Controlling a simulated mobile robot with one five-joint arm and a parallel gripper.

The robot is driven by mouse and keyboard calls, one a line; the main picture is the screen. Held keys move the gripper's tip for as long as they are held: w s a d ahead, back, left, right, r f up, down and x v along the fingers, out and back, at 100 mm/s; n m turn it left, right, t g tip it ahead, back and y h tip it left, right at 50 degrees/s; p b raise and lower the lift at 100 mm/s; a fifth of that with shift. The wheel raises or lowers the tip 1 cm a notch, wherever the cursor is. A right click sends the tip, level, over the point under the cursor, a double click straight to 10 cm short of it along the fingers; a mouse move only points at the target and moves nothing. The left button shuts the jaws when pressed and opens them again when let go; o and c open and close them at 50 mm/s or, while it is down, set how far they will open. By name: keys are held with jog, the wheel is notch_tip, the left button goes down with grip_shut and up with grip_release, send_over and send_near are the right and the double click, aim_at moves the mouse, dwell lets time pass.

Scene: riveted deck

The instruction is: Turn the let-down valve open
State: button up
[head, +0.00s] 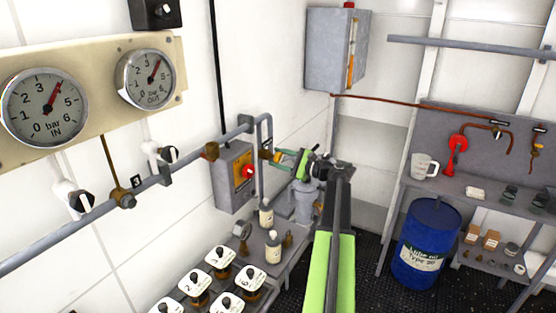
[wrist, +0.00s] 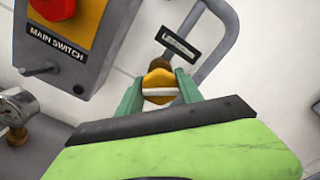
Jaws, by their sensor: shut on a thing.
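The let-down valve (head: 266,154) is a small brass-yellow fitting on the grey pipe loop, right of the switch box. In the wrist view its yellow knob (wrist: 160,79) carries a white bar that lies nearly level across the picture. My gripper (head: 277,157) reaches it from the right, and its green fingers are shut on the knob from both sides. The fingers hide the knob's sides. A small label plate (wrist: 178,45) stands behind the valve; its text is too small to read surely.
The main switch box (head: 233,178) with its red button is close left of my gripper. Gauges (head: 45,107) hang at left. Below is a bench with bottles (head: 273,247) and numbered caps (head: 221,256). A blue drum (head: 427,240) stands at right.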

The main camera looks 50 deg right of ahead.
jog(key=n, duration=0.5)
jog(key=shift+f+n, duration=0.1)
jog(key=shift+n, duration=0.2)
jog(key=n, duration=0.5)
jog(key=shift+n, duration=0.3)
jog(key=shift+a, duration=0.1)
jog(key=o, duration=1.4)
jog(key=v, duration=1.7)
jog(key=shift+s, duration=0.3)
jog(key=shift+f, duration=0.1)
